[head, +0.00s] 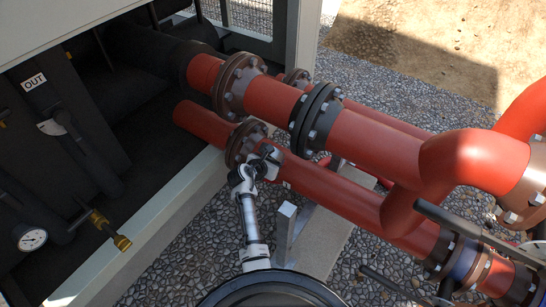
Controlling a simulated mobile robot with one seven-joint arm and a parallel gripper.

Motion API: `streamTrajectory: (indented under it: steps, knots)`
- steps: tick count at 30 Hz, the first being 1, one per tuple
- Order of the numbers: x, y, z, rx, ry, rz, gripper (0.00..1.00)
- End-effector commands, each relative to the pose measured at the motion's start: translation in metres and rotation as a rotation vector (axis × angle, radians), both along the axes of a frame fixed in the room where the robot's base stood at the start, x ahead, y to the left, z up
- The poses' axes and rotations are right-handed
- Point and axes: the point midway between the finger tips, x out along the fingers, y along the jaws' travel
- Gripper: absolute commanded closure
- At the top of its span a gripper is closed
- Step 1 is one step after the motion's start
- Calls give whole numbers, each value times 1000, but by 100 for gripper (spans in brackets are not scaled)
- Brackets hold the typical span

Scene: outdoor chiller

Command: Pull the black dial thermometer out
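A round dial with a white face and dark rim (32,239) is at the lower left, inside the dark recess of the chiller housing. Its face is turned up toward the camera, and I cannot make out its reading or how its stem is seated. My arm rises from the bottom middle, and its end, my gripper (270,158), is small in the picture in front of the lower red pipe. It is well to the right of and apart from the dial. Its fingers are too small to tell open from shut, and I see nothing held in it.
A brass-ended valve (108,230) sticks out right of the dial. An "OUT" tag (34,81) hangs above on dark pipes. A pale housing ledge (150,235) lies between my arm and the recess. Flanged red pipes (365,140) and a metal post (287,225) stand to the right.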

Motion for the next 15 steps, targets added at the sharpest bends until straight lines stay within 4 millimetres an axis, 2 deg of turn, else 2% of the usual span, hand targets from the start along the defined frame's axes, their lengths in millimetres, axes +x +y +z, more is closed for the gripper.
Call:
streamTrajectory:
  steps: [1,4,15]
  knots:
    - [2,-1,5,-1,-9,0,87]
    - [3,-1,6,-2,-11,0,100]
    - [4,-1,9,-2,-17,0,100]
